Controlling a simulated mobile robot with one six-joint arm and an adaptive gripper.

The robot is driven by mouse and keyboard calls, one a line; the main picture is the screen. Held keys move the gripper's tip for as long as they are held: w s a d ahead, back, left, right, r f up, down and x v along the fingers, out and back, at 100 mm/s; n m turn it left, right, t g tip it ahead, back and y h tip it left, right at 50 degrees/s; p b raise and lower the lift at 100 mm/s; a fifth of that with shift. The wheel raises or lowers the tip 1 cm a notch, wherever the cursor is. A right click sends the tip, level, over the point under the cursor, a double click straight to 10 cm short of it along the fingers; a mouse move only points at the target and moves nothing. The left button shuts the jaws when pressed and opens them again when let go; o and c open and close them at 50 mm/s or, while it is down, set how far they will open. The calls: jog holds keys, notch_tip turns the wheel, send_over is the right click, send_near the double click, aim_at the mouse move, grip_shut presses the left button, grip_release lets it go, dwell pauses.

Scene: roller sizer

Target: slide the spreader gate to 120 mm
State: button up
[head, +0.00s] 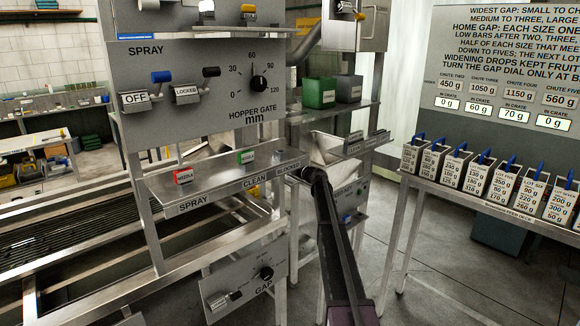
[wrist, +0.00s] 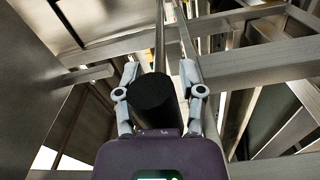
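My gripper (wrist: 158,72) shows in the wrist view with its two grey fingers apart. A black round-ended cylinder (wrist: 154,94) stands between them, its flat end facing the camera. I cannot tell whether the fingers press on it or whether it belongs to the spreader gate. In the head view my dark arm reaches up to the shelf end marked BLOCKED; the fingers are not visible there. The HOPPER GATE dial (head: 259,83), marked 0 to 120 mm, sits on the grey panel (head: 190,75). No label naming the spreader gate is readable.
A shelf (head: 210,184) below the panel carries red (head: 183,176) and green (head: 247,157) tags. Metal frame bars (wrist: 240,65) crowd the wrist view. At right, a stand (head: 400,235) holds several labelled boxes under a sign. Bare floor (head: 450,275) lies right of my arm.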

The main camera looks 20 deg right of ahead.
grip_shut()
jog(key=v, duration=1.2)
jog(key=shift+s, duration=0.2)
jog(key=shift+o, duration=0.4)
grip_release()
jog(key=shift+s+d, duration=0.1)
jog(key=shift+s, duration=0.05)
